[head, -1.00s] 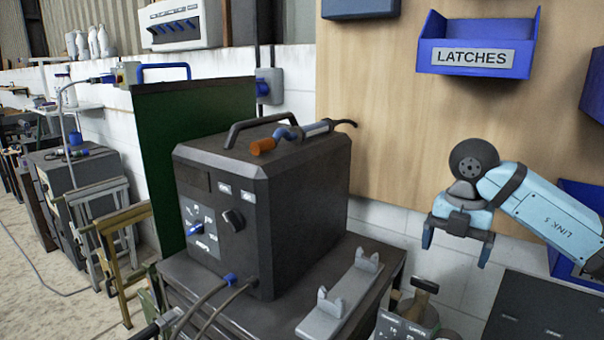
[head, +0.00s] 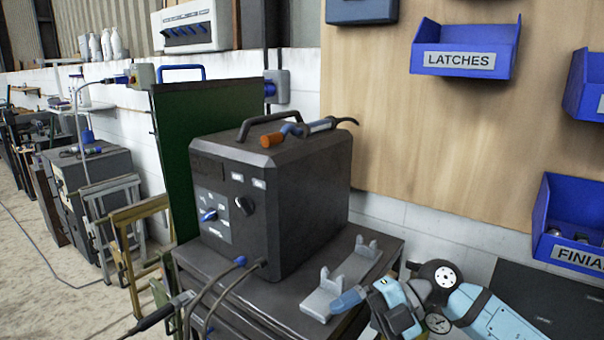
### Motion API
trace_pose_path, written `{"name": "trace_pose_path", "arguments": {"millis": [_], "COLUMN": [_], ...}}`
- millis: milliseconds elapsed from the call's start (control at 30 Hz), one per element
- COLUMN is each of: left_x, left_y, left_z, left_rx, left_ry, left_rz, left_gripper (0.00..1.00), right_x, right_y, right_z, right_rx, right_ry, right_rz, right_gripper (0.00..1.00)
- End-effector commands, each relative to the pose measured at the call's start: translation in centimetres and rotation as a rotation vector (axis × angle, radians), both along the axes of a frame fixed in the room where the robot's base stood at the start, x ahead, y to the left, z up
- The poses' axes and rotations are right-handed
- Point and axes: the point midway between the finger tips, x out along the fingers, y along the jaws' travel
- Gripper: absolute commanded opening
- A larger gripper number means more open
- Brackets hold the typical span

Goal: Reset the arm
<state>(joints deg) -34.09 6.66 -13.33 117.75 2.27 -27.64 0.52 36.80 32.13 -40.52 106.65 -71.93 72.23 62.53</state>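My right arm comes in from the lower right, light blue with dark joints. One light blue finger points left over the cradle's near end; the other side is dark and cut close to the lower edge. The fingers look apart, with nothing seen between them. I cannot tell whether the finger touches the cradle. My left gripper is not in view.
A dark welding machine (head: 270,205) stands on the cart (head: 300,300), with an orange-tipped torch (head: 300,130) on top. A green screen (head: 205,150) stands behind it. Blue bins, LATCHES (head: 460,60) and FINIALS (head: 572,250), hang on the wooden board (head: 400,130). Cables hang at the cart's front.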

Motion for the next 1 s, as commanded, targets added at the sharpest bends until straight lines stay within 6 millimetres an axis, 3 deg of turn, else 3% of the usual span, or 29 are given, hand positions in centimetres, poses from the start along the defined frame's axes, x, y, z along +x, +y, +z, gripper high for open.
{"name": "trace_pose_path", "arguments": {"millis": [33,167,267,367,467,633,800,1000], "left_x": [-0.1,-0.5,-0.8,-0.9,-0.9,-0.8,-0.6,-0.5], "left_y": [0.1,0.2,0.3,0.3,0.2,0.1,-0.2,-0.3], "left_z": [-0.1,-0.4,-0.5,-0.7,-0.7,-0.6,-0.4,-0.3], "left_rx": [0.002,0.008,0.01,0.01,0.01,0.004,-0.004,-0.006], "left_ry": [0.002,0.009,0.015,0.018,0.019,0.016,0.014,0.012], "left_rz": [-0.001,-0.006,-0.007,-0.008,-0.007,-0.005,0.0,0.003], "left_gripper": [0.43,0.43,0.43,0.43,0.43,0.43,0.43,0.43], "right_x": [-1.1,-1.9,-1.6,-1.0,-0.7,-2.8,-7.9,-14.7], "right_y": [1.4,3.0,2.5,1.1,-1.2,-5.4,-8.2,-9.7], "right_z": [-0.3,0.0,-0.5,-2.4,-6.0,-15.0,-23.4,-29.9], "right_rx": [0.15,0.495,0.704,0.851,0.926,0.871,0.67,0.42], "right_ry": [0.044,0.142,0.233,0.337,0.455,0.69,0.913,1.121], "right_rz": [-0.03,-0.194,-0.389,-0.629,-0.901,-1.368,-1.694,-1.888], "right_gripper": [0.94,0.94,0.94,0.94,0.94,0.94,0.94,0.94]}}
